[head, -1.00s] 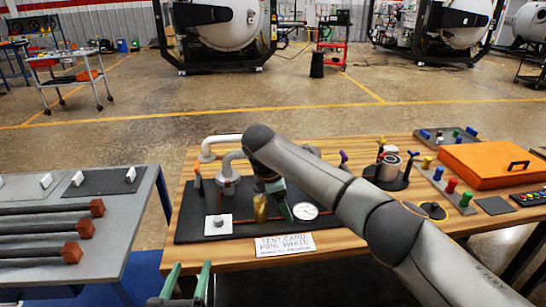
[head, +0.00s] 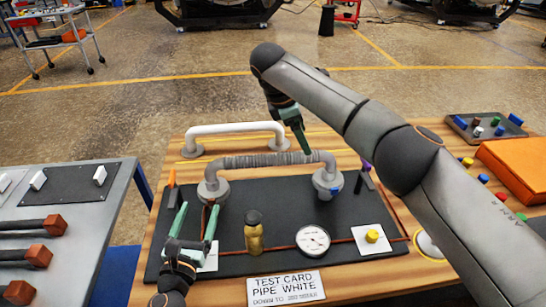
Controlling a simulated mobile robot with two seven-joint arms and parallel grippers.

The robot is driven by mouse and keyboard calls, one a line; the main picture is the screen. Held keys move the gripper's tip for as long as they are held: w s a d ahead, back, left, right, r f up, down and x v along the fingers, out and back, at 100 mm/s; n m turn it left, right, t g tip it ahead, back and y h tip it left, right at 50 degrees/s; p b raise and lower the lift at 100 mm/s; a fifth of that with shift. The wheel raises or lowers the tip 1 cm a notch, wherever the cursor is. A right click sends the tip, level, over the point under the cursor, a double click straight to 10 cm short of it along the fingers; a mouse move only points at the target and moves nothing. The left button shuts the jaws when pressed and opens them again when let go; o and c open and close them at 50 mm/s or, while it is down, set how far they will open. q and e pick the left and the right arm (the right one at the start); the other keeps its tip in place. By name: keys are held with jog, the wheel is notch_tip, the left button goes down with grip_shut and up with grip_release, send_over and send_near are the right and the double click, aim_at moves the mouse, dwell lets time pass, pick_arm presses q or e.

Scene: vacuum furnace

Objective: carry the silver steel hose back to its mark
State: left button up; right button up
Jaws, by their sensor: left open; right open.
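The silver steel hose (head: 262,160) is a ribbed grey pipe with a bend at each end, standing on two round flanges at the back of a black board (head: 270,214). A blue piece shows on its right flange. My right gripper (head: 305,151) hangs just above the hose's right half, fingers pointing down; it is open, though one finger largely hides the other. Contact with the hose cannot be told. My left gripper (head: 199,206) is open and empty at the board's left side, in front of the hose's left flange. I cannot make out which spot is the hose's mark.
A white pipe (head: 235,128) stands behind the hose. A brass bottle (head: 253,232), a gauge (head: 313,240) and a yellow knob (head: 372,236) sit on the board. A card (head: 286,289) lies in front. A grey bench (head: 85,235) stands left, an orange case (head: 515,165) right.

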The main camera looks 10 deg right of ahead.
aim_at(209, 182)
pick_arm(q)
jog(key=x, duration=1.2)
jog(key=shift+w+r, duration=0.1)
pick_arm(e)
jog(key=x, duration=1.2)
jog(key=shift+f, duration=0.15)
pick_arm(q)
jog(key=shift+c, duration=0.2)
pick_arm(e)
jog(key=shift+c, duration=0.2)
pick_arm(q)
grip_shut()
pick_arm(e)
grip_shut()
pick_arm(q)
jog(key=shift+r, duration=0.1)
